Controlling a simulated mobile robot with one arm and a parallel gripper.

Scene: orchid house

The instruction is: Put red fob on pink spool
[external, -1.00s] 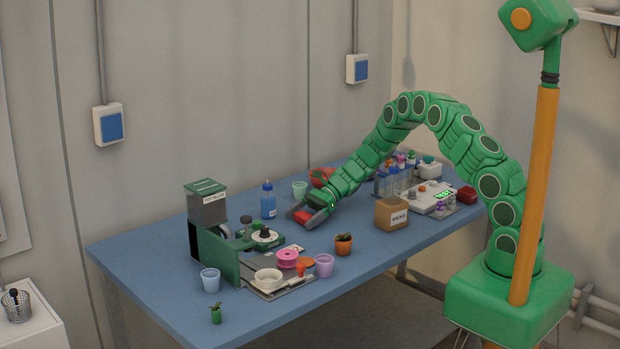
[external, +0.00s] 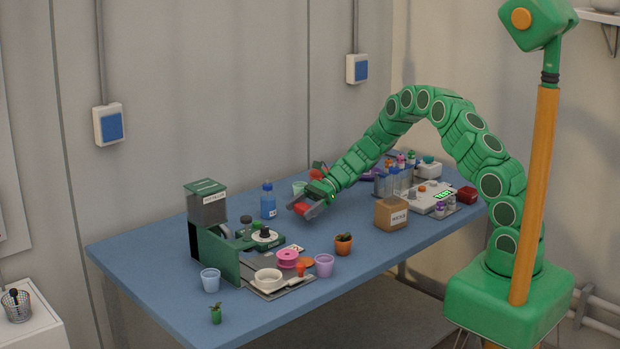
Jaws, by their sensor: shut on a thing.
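My gripper (external: 304,209) is shut on the red fob (external: 302,208), a small red piece between its fingers. It holds the fob above the blue table, right of the blue bottle. The pink spool (external: 287,258) sits nearer the front, below and a little left of my gripper in the picture, by the green machine and behind a white bowl. Nothing lies on top of the spool. The fingers hide part of the fob.
The green machine (external: 213,235) stands left of the spool. A white bowl (external: 268,280), a lilac cup (external: 324,266) and a potted cactus (external: 343,245) are close to it. A blue bottle (external: 268,201) stands behind. A cardboard box (external: 391,214) is to the right.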

